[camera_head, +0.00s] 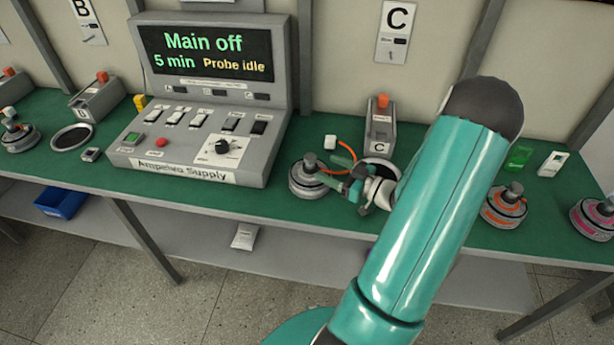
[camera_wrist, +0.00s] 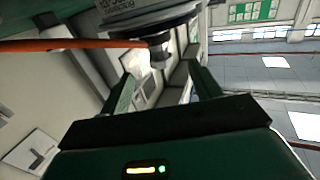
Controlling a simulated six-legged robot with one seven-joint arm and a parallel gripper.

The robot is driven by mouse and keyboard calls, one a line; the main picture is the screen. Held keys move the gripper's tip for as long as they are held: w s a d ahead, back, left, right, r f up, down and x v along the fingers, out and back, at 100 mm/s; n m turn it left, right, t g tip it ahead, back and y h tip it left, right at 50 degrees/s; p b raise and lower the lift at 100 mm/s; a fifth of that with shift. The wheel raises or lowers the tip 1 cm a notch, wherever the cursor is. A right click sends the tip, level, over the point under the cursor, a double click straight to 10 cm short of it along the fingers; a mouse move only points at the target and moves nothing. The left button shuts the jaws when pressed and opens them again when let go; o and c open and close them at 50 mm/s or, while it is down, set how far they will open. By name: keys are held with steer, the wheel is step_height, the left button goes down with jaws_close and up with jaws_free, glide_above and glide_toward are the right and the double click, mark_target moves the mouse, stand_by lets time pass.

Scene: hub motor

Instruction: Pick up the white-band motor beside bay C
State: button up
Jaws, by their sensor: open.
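The white-band motor (camera_head: 306,183) stands on the green bench, left of bay C (camera_head: 380,142), with its dark shaft upward. An orange cable (camera_head: 349,151) arcs beside it. My gripper (camera_head: 338,172) is open just right of the motor, its fingers pointing left toward it. In the wrist view the motor (camera_wrist: 150,20) is partly cut off at the top edge, and its shaft end lies between and beyond my fingers (camera_wrist: 165,90). The orange cable crosses at upper left. I cannot tell whether a finger touches the motor.
The Ampelvo Supply console (camera_head: 200,110) stands to the left, reading "Main off". Orange-band (camera_head: 503,208) and pink-band (camera_head: 594,218) motors stand to the right of my arm. The bench's front edge is close to the motor.

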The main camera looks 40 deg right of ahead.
mark_target(305, 157)
steer(key=x, duration=0.9)
jaws_close()
steer(key=shift+w+r, duration=0.1)
